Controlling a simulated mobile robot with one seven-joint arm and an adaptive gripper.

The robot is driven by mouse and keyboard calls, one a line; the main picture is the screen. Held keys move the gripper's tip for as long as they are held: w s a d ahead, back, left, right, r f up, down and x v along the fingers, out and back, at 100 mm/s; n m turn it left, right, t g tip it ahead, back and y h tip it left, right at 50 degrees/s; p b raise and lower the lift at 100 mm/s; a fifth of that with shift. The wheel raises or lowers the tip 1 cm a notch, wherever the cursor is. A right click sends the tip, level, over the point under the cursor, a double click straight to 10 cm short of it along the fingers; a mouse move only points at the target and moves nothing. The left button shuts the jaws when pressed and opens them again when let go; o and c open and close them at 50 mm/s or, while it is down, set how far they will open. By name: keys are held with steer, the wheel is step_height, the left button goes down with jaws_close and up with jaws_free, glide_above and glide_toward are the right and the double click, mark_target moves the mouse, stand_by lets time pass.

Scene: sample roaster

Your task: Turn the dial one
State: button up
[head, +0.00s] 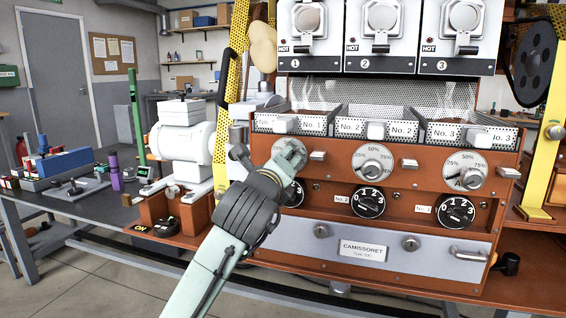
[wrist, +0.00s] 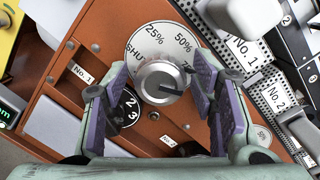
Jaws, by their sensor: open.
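A silver knob (wrist: 160,82) stands on a round white plate (wrist: 151,42) marked SHUT, 25% and 50%; more of its marks are hidden. Its dark pointer line points to the lower right in the wrist view. My gripper (wrist: 161,88) is open, with one purple-padded finger on each side of this knob; I cannot tell whether they touch it. A black numbered dial (wrist: 129,112), near the No. 1 label (wrist: 82,73), is partly behind the left finger. In the head view my gripper (head: 288,157) covers most of the left station; the edge of the black dial (head: 295,196) shows beside it.
Two more white plates with knobs (head: 373,163) and black dials (head: 368,202) lie to the right on the brown panel. Bean trays (head: 378,127) jut out above. A yellow perforated post (head: 226,120) and a white grinder-like machine (head: 181,140) stand close on the left.

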steer(key=v, duration=1.2)
